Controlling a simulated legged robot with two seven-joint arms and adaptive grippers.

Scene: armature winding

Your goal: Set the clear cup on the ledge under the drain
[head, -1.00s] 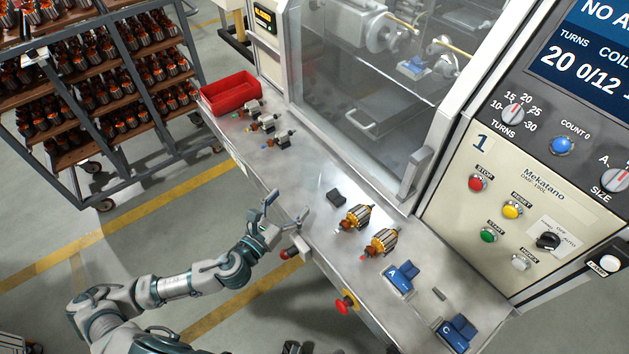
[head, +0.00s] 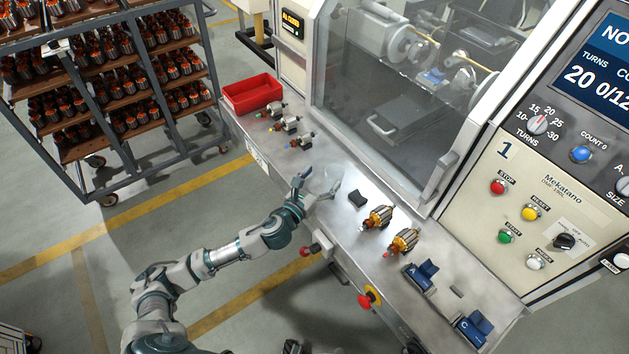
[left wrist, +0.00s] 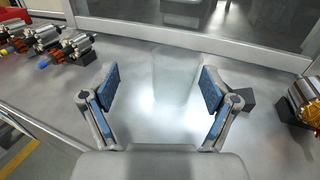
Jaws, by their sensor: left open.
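The clear cup (left wrist: 176,76) is a faint, see-through shape standing on the steel worktop (left wrist: 262,125) in the left wrist view. In the head view it is barely visible (head: 326,174) at the fingers. My left gripper (head: 318,184) is open, with its two blue-padded fingers (left wrist: 160,88) spread apart. The cup shows between and just beyond the fingertips, and I see no grip on it. I cannot pick out the drain or a separate ledge under it. My right gripper is not in view.
A red bin (head: 252,94) and several small motor parts (head: 284,124) lie left of the cup. A dark block (head: 358,199), two copper-wound armatures (head: 378,217) and blue holders (head: 420,275) lie right. The machine's clear door (head: 385,110) stands behind.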

